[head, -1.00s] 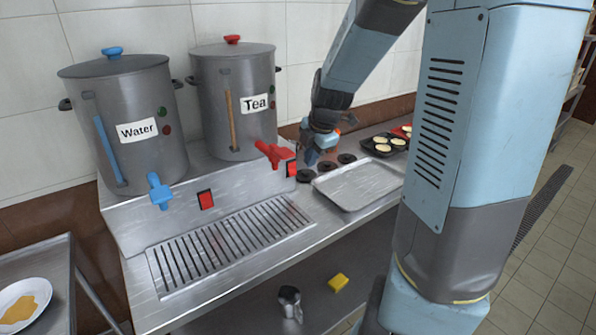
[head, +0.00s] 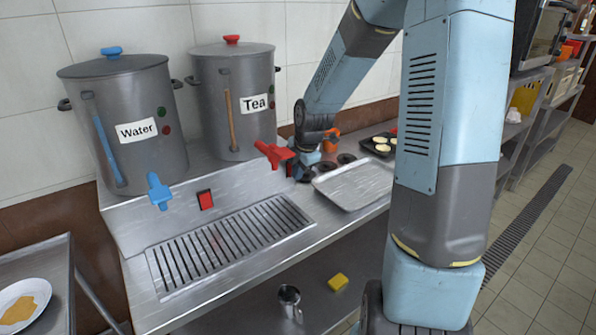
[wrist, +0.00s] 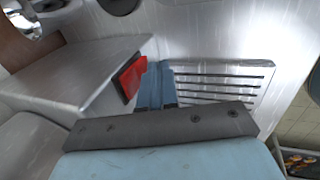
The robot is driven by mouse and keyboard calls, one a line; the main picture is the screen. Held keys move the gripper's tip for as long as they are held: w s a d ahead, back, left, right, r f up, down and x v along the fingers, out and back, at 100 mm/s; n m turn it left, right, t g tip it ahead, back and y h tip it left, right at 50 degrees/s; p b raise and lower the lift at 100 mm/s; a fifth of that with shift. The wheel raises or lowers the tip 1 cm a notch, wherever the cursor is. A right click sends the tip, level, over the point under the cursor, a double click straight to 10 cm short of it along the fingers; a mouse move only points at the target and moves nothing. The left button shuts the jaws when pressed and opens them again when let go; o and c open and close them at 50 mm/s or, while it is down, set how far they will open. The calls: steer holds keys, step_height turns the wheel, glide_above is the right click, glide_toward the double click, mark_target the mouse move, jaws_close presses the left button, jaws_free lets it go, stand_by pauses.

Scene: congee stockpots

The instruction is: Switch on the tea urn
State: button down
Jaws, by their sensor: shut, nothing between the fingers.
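The tea urn (head: 233,115) is a grey metal pot with a red lid knob and a "Tea" label, standing on the raised counter. Its red tap (head: 273,154) points out over the counter front. A red rocker switch (wrist: 132,76) on the sloped panel shows in the wrist view, just left of my fingers. In the head view my gripper mostly hides this switch. My gripper (head: 302,172) is beside the tap, with its blue fingers (wrist: 155,85) shut and empty. Whether they touch the switch I cannot tell.
The water urn (head: 120,125), with a blue tap (head: 158,190) and its own red switch (head: 205,199), stands to the left. A drip grate (head: 230,245) lies in front. A metal tray (head: 352,184) is to the right. A metal cup (head: 289,303) and yellow sponge (head: 338,282) are below.

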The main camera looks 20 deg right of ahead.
steer(key=shift+w, duration=0.25)
steer(key=shift+w+a+f, duration=0.15)
steer(key=shift+w, duration=0.15)
stand_by(0.4)
